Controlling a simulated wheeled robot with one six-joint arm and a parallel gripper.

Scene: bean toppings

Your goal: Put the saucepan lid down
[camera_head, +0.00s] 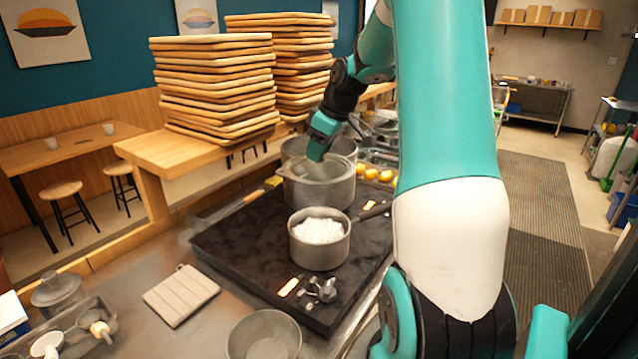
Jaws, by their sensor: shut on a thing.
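My gripper (316,156) is at the far side of the dark stove (235,247), pointing down. It is shut on the saucepan lid (322,172), a pale, partly see-through disc. The lid is over or in the mouth of a large grey metal pot (322,194). From this angle I cannot tell whether it touches the pot. The fingertips and the lid's knob are hard to make out. A smaller saucepan (318,258) with white contents and a dark handle stands uncovered on the near part of the stove.
Tall stacks of wooden boards (215,90) stand on a ledge at the back left. A ribbed pale board (181,295) lies on the counter left of the stove. An empty metal bowl (264,338) is at the front. Yellow items (372,174) lie right of the large pot.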

